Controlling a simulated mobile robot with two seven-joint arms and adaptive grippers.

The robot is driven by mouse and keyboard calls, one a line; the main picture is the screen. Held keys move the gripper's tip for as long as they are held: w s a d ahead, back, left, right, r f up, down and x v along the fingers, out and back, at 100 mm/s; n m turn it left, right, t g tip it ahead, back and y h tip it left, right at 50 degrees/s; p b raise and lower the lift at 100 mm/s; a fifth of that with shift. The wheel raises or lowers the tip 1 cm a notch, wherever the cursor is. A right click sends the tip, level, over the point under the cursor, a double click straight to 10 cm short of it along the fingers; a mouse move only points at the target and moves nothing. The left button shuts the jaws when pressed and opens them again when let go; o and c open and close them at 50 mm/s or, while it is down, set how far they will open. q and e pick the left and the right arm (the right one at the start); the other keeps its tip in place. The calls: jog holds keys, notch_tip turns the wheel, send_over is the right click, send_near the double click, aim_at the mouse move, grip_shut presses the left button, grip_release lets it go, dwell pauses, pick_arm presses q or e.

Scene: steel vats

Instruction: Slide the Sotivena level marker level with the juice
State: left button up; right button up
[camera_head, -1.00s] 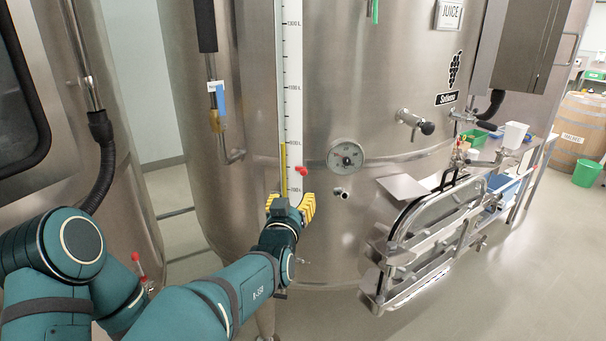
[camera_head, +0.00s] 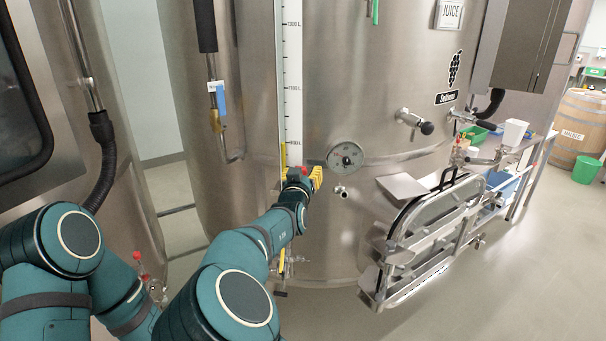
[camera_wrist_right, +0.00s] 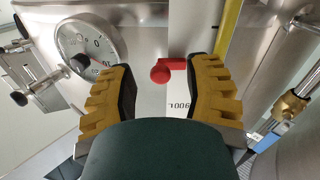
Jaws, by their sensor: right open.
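The red level marker (camera_wrist_right: 160,72) is a small knob on the white scale (camera_head: 294,85) on the front of the Sotivena vat. My right gripper (camera_head: 307,176) is open at the scale's lower part. In the right wrist view its yellow-padded fingers (camera_wrist_right: 163,75) stand on both sides of the knob, with visible gaps. In the head view the gripper largely hides the marker. The yellow juice column (camera_head: 284,156) runs along the scale's left edge; its top is above the marker's height. It also shows in the wrist view (camera_wrist_right: 228,35). My left gripper is not seen.
A round dial gauge (camera_head: 345,157) sits close to the right of the gripper. A small tap (camera_head: 341,191) is below it and a larger valve (camera_head: 414,122) farther right. The open steel hatch (camera_head: 430,235) juts out at lower right. A pipe (camera_head: 220,120) stands left of the scale.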

grip_shut()
notch_tip(320, 180, up, 7)
jog(key=p, duration=0.2)
jog(key=shift+r, duration=0.2)
grip_release()
jog(key=shift+s, duration=0.1)
